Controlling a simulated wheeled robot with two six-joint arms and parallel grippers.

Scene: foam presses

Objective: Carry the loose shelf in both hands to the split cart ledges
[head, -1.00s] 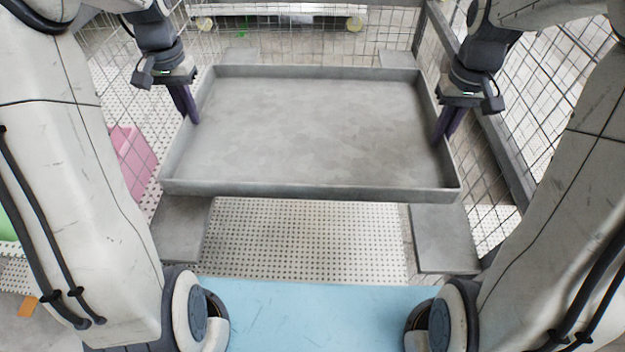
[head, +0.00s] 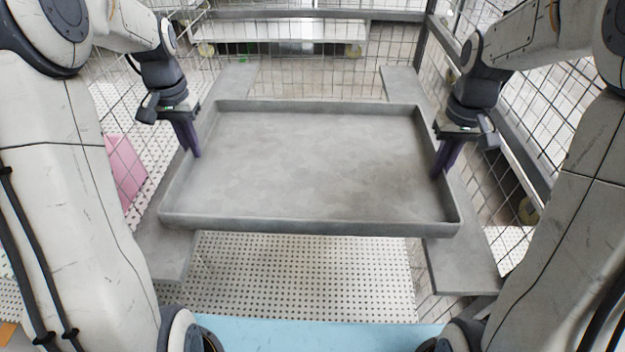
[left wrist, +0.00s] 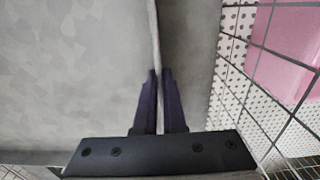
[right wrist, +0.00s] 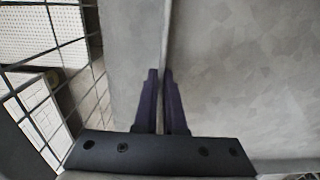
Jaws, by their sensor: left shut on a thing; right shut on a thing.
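The loose shelf (head: 315,165) is a grey metal tray with low rims, in the middle of the head view. My left gripper (head: 194,152) is shut on its left rim, and the rim runs between the fingers in the left wrist view (left wrist: 159,100). My right gripper (head: 440,165) is shut on the right rim, also seen in the right wrist view (right wrist: 162,100). The left cart ledge (head: 165,250) and right cart ledge (head: 462,265) are flat grey strips under the shelf's sides, showing in front and behind. I cannot tell whether the shelf touches them.
Wire mesh walls (head: 510,190) of the cart stand close on both sides and at the back. A perforated white floor (head: 300,275) shows between the ledges. A light blue surface (head: 310,335) lies in front. A pink object (head: 125,170) is outside the left mesh.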

